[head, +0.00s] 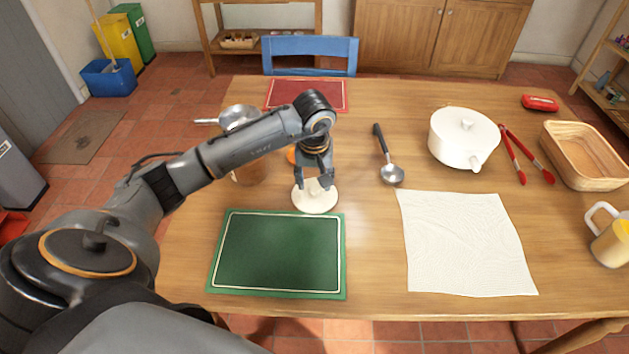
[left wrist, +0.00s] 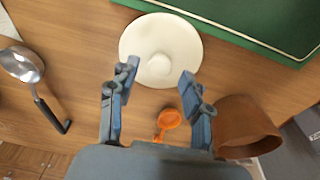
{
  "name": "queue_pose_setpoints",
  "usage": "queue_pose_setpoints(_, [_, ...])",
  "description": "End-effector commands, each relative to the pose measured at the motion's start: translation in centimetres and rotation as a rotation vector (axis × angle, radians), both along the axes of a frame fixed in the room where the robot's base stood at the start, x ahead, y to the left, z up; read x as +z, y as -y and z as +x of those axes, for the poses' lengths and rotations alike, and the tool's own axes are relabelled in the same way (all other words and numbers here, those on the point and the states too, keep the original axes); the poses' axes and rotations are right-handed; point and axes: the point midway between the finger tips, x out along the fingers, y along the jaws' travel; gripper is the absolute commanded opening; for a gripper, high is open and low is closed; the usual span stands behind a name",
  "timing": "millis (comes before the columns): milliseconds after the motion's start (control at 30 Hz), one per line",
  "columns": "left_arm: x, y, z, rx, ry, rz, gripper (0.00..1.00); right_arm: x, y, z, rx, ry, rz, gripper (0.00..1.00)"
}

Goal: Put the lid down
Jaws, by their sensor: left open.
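A round cream-white lid (head: 315,197) with a small central knob lies on the wooden table, just beyond the far edge of the green placemat (head: 278,253). My left gripper (head: 315,186) is directly above the lid, fingers pointing down. In the left wrist view the lid (left wrist: 180,38) shows whole except near the fingertips, its knob facing up. The left gripper's fingers (left wrist: 158,82) are spread apart, with the knob ahead of the gap and nothing clasped. My right gripper is in neither view.
A brown canister (left wrist: 245,128) and an orange scoop (left wrist: 169,119) are close to the left gripper. Bare table separates lid and ladle.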

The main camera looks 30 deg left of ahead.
Motion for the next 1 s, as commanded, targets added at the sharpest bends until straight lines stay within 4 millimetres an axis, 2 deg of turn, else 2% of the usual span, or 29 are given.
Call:
queue_pose_setpoints(300, [7.3,0.5,-0.7,-0.002,0.011,0.002,0.49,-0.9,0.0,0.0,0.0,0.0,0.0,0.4])
queue_pose_setpoints(500, [10.1,0.7,-1.2,0.0,0.006,0.001,0.49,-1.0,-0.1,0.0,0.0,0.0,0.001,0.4])
queue_pose_setpoints(700, [11.1,0.8,-1.4,-0.001,0.003,0.002,0.49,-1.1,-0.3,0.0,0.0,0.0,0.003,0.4])
queue_pose_setpoints(1000, [11.1,0.8,-1.4,0.0,0.004,0.001,0.49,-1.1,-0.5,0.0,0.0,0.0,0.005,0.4])
